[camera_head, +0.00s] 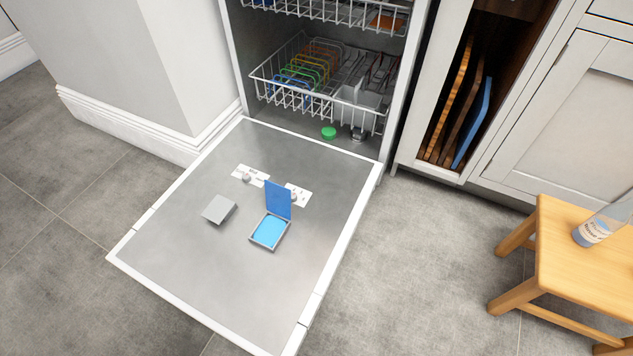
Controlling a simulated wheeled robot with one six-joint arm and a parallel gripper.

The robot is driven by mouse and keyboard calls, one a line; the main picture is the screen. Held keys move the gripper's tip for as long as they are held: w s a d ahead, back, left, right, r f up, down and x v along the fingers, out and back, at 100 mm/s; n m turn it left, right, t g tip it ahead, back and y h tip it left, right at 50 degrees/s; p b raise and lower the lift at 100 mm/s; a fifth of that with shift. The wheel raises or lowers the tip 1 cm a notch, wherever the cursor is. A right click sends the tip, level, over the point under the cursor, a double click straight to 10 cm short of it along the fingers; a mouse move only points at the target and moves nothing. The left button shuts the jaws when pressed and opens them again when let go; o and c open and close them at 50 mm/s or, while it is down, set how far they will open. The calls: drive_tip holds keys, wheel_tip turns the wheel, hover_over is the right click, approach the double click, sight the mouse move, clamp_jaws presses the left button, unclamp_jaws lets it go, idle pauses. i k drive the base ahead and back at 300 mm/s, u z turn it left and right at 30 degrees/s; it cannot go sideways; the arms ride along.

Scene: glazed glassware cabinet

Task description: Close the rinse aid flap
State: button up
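The dishwasher door (190,268) lies open and flat, its inner side facing up. A blue flap (278,200) stands raised, roughly upright, at the far edge of a grey-rimmed compartment with a light blue inside (268,232). Left of it, a grey square cover (219,209) sits on the door; it looks shut. Neither has a label that I can read, but the blue flap is the one standing open. My gripper is not in view.
Wire racks (320,85) sit inside the dishwasher behind the door, with a green cap (328,133) below them. A wooden stool (560,265) with a clear labelled bottle (590,234) stands at right. Floor beside the door is clear.

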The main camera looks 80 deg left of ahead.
sight(278, 198)
drive_tip(key=z, duration=1.2)
drive_tip(key=i, duration=1.2)
drive_tip(key=u, duration=4.55)
drive_tip(key=i, duration=0.5)
drive_tip(key=z, duration=0.05)
